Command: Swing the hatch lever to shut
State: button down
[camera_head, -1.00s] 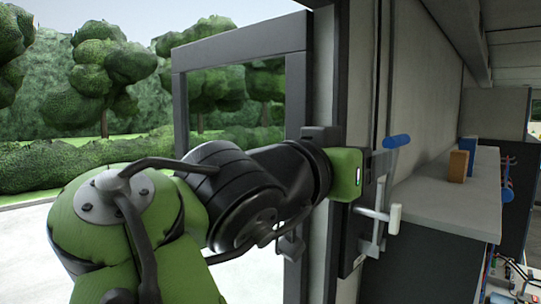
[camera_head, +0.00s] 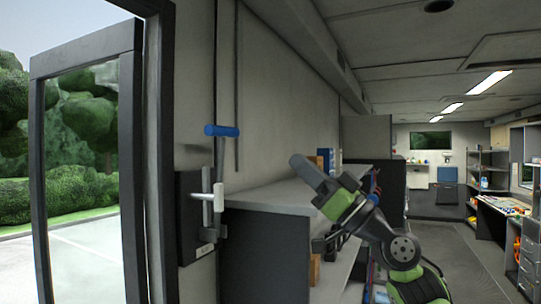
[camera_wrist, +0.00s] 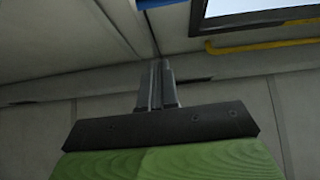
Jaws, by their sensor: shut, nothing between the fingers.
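The lever assembly is on the wall beside the open doorway at left in the head view. It has a dark backing box (camera_head: 188,240) with a small label. A blue grip (camera_head: 222,131) sticks out sideways at the top of an upright grey rod, and a pale upright grip (camera_head: 218,196) sits on a short bar lower down. I cannot tell which grip is the hatch lever. My gripper (camera_head: 300,164) is to the right of both, apart from them, raised over the counter side and tilted up-left. Its fingers are shut and empty, also in the wrist view (camera_wrist: 157,84).
A grey counter (camera_head: 275,192) runs right of the lever, with blue and tan blocks standing at its far end. The open door frame (camera_head: 40,190) is at far left. The aisle floor (camera_head: 440,245) is clear; shelves and a desk line the right side.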

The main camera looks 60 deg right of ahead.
aim_at(227, 132)
jog(key=w+a+r+p, duration=0.1)
jog(key=w+r+p, duration=0.1)
jog(key=w, duration=0.4)
jog(key=w+a+r+p, duration=0.1)
jog(key=w+r+p, duration=0.1)
jog(key=w, duration=0.5)
jog(key=shift+r+n+y+p, duration=0.3)
jog(key=shift+r+y+p, duration=0.1)
jog(key=shift+r, duration=0.4)
jog(key=shift+w, duration=0.15)
jog(key=shift+w+a+r+p, duration=0.1)
jog(key=shift+w+r+p, duration=0.15)
jog(key=shift+w+p, duration=0.3)
jog(key=shift+w+a+r+p, duration=0.1)
jog(key=shift+w+r+p, duration=0.2)
jog(key=shift+w, duration=0.35)
jog(key=shift+s+d, duration=0.1)
jog(key=shift+s, duration=0.05)
jog(key=shift+f, duration=0.15)
